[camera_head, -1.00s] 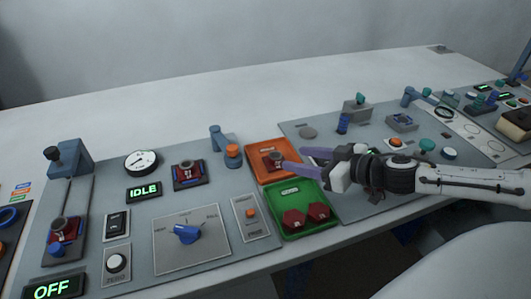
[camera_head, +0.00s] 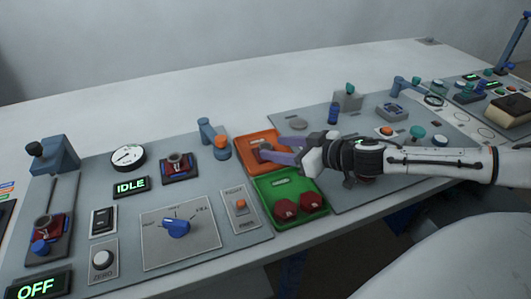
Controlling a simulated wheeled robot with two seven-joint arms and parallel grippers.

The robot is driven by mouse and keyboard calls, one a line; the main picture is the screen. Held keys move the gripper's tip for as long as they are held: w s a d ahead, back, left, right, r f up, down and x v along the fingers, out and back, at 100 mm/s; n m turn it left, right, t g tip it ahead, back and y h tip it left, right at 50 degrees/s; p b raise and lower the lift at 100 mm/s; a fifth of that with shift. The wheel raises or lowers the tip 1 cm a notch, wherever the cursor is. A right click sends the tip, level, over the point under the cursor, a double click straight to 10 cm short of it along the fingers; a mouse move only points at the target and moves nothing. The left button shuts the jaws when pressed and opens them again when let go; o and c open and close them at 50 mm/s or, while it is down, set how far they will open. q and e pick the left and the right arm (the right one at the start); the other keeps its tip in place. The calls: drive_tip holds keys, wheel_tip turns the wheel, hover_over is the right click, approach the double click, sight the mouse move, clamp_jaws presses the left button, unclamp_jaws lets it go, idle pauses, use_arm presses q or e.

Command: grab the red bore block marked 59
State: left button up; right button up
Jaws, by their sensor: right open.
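My right gripper (camera_head: 273,148) reaches in from the right over the orange tray (camera_head: 251,165), with its purple fingers open. Another red block with a round grey bore (camera_head: 178,164) sits in a dark fixture left of the tray. A third red block (camera_head: 45,226) sits in the slide at the far left. No number 59 is readable on any of them. My left gripper is out of view.
A green tray (camera_head: 262,190) in front of the orange one holds two dark red pieces (camera_head: 299,207). A blue post with an orange knob (camera_head: 221,146) stands just left of the orange tray. A blue dial (camera_head: 176,228) and switches lie further left. The white table behind is clear.

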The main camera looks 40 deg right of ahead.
sight(261, 145)
drive_tip(key=shift+p+x, duration=0.55)
drive_tip(key=shift+x, duration=1.3)
drive_tip(key=shift+w+f, duration=0.3)
drive_tip(key=shift+w, duration=0.2)
clamp_jaws()
